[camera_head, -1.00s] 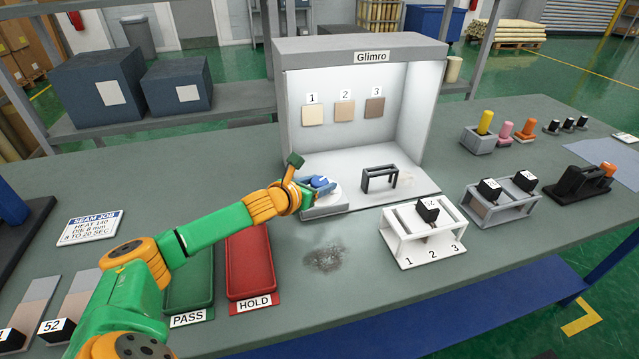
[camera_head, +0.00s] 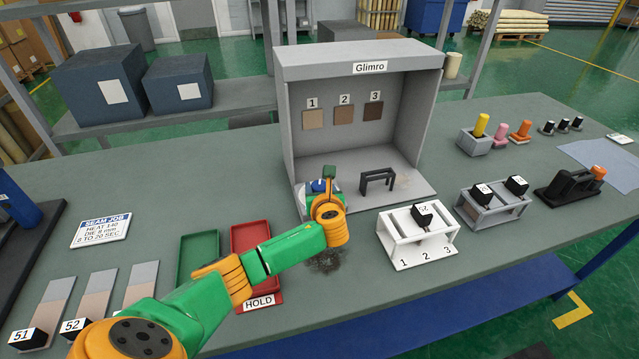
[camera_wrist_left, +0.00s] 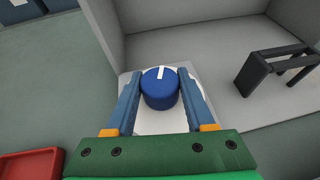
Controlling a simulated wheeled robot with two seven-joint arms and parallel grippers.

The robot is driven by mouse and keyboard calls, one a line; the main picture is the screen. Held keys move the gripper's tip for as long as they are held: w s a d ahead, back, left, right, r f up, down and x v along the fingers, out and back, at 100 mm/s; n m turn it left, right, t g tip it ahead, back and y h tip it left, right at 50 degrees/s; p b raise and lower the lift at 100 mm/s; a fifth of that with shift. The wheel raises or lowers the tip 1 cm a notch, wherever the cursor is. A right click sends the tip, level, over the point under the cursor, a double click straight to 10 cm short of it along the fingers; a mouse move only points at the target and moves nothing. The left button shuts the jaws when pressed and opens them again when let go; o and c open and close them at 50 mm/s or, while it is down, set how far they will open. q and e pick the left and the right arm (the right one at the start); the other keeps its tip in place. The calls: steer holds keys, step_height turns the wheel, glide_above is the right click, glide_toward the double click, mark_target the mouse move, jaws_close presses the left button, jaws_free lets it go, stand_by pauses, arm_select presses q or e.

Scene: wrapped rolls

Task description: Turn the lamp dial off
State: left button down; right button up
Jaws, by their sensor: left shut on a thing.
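The lamp dial (camera_wrist_left: 160,90) is a blue round knob with a white pointer mark, on a pale base (camera_wrist_left: 163,122) at the front left of the Glimro booth (camera_head: 433,110). In the left wrist view the pointer aims away from me, nearly straight. My left gripper (camera_wrist_left: 158,92) has its blue fingers on both sides of the dial and is shut on it. In the head view the dial (camera_head: 319,186) is partly hidden by my left wrist. The booth interior looks grey and unlit. My right gripper is not in view.
A black stand (camera_head: 378,180) is inside the booth, right of the dial. A white numbered rack (camera_head: 418,250) stands in front. Red HOLD tray (camera_head: 250,236) and green PASS tray (camera_head: 197,250) lie to the left, partly behind my arm.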

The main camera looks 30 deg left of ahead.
mark_target(324, 190)
arm_select(q)
steer(key=shift+f+n+g+y+b, duration=0.1)
steer(key=shift+n+g+y+b, duration=0.4)
steer(key=shift+n+g+y, duration=0.5)
steer(key=shift+n+g+y+b, duration=0.5)
steer(key=shift+n+g+b, duration=0.25)
steer(key=shift+n, duration=0.25)
steer(key=shift+g, duration=0.25)
steer(key=shift+c, duration=1.3)
jaws_free()
steer(key=p+v, duration=0.1)
steer(key=v, duration=0.6)
steer(key=shift+s+d, duration=0.1)
